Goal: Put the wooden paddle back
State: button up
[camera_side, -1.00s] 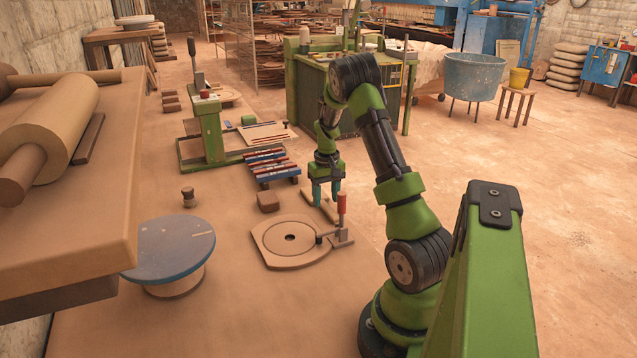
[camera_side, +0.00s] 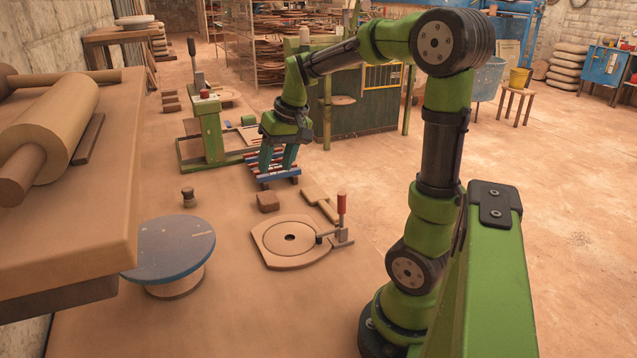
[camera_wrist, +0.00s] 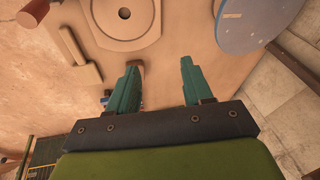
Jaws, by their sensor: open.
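The wooden paddle (camera_side: 321,201) lies flat on the work surface, behind the round-holed plate and right of a small brown block. In the wrist view the paddle (camera_wrist: 83,60) lies at upper left, apart from my fingers. My gripper (camera_side: 277,168) is open and empty, pointing down in front of the red, white and blue slatted rack (camera_side: 278,183) in the side view, up and left of the paddle. The wrist view shows its two teal fingers (camera_wrist: 159,65) spread with bare surface between them. The fingers hide part of the rack.
The flat plate with a hole (camera_side: 290,241) has a red-handled clamp (camera_side: 341,205) at its right. A brown block (camera_side: 268,202), a blue-topped turntable (camera_side: 172,246) and a green lever press (camera_side: 209,130) stand nearby. The surface between turntable and block is mostly clear.

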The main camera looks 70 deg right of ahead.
jog(key=s+a+r+n+t+y, duration=0.1)
jog(key=s+a, duration=0.3)
jog(key=a, duration=0.6)
jog(key=s+a+r+n+t, duration=0.1)
jog(key=s+a+n+t, duration=0.1)
jog(key=s+a, duration=0.3)
jog(key=a, duration=0.4)
jog(key=shift+a+r+t+y, duration=0.15)
jog(key=shift+a+t+y, duration=0.15)
jog(key=shift+a+y, duration=0.1)
